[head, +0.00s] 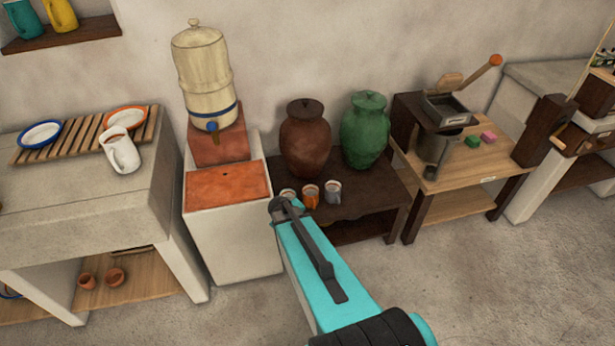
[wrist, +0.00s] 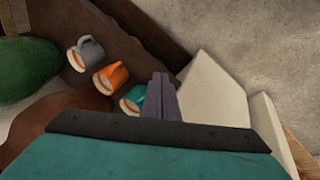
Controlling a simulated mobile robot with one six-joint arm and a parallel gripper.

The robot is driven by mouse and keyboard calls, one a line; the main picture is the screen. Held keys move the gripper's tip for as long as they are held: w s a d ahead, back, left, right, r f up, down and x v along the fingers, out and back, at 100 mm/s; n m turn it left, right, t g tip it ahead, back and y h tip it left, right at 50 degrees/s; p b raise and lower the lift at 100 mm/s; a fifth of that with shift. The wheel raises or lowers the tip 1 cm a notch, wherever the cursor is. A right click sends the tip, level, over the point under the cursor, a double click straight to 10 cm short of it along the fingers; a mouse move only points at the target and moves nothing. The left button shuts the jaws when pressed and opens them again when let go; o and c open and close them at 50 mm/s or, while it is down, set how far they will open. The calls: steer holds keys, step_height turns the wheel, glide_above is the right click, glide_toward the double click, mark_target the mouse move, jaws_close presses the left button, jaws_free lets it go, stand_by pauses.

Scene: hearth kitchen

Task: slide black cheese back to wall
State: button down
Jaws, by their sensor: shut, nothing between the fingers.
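I see no black cheese in either view. My gripper (head: 279,209) is shut and empty, and its fingers (wrist: 160,100) also show in the wrist view. In the head view its tip appears just in front of the low dark table, close to a teal mug (head: 288,194). In the wrist view the fingers overlap the right side of that mug (wrist: 132,100); I cannot tell whether they touch. The wall (head: 285,50) runs behind the furniture. Small green (head: 472,141) and pink (head: 488,136) blocks lie on the wooden table at right.
An orange mug (head: 310,196) and a grey mug (head: 333,191) stand along the front of the dark table (head: 375,193). A brown jar (head: 305,140) and a green jar (head: 365,132) stand behind. A white block with an orange top (head: 235,235) is at left. Floor is clear at right.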

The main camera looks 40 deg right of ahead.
steer(key=s+a+f+g+y, duration=0.2)
steer(key=s+a+f+g, duration=0.2)
steer(key=s+a, duration=0.8)
steer(key=s+a+f+m+g+y, duration=0.1)
steer(key=s+a+f+g, duration=0.3)
steer(key=s+a, duration=0.8)
steer(key=s+f+y, duration=0.1)
steer(key=s+f, duration=0.1)
steer(key=s, duration=0.4)
steer(key=shift+s+g, duration=0.4)
steer(key=shift+a, duration=0.1)
steer(key=shift+a, duration=0.1)
